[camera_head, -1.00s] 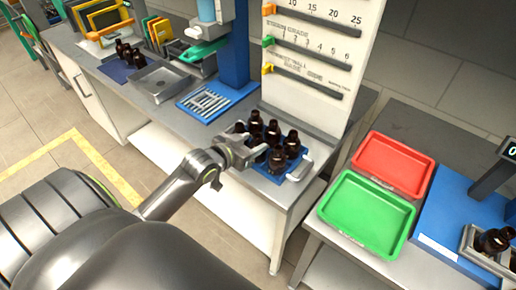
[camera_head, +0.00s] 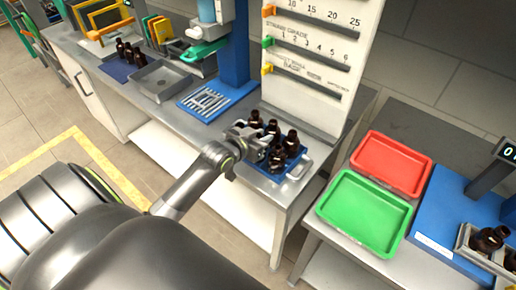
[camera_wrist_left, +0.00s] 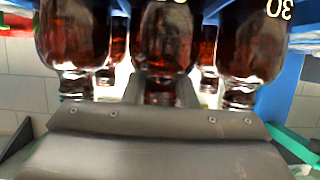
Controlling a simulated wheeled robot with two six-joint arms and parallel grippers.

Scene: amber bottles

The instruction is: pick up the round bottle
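Several dark amber bottles with black caps, including one at the near side (camera_head: 277,159), stand close together in a blue tray (camera_head: 303,163) on the bench. I cannot tell from the head view which is the round one. My left gripper (camera_head: 262,141) is at the left side of this group. In the left wrist view, a rounded amber bottle (camera_wrist_left: 166,35) is centred in front of the gripper, with its neck by the grey gripper parts. Other bottles (camera_wrist_left: 74,35) (camera_wrist_left: 250,42) flank it closely. Whether the fingers press on the neck is unclear. My right gripper is out of view.
A blue rack (camera_head: 212,102) lies to the left. Red (camera_head: 392,163) and green (camera_head: 365,213) trays sit empty on the right table. More bottles (camera_head: 490,238) stand at the far right.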

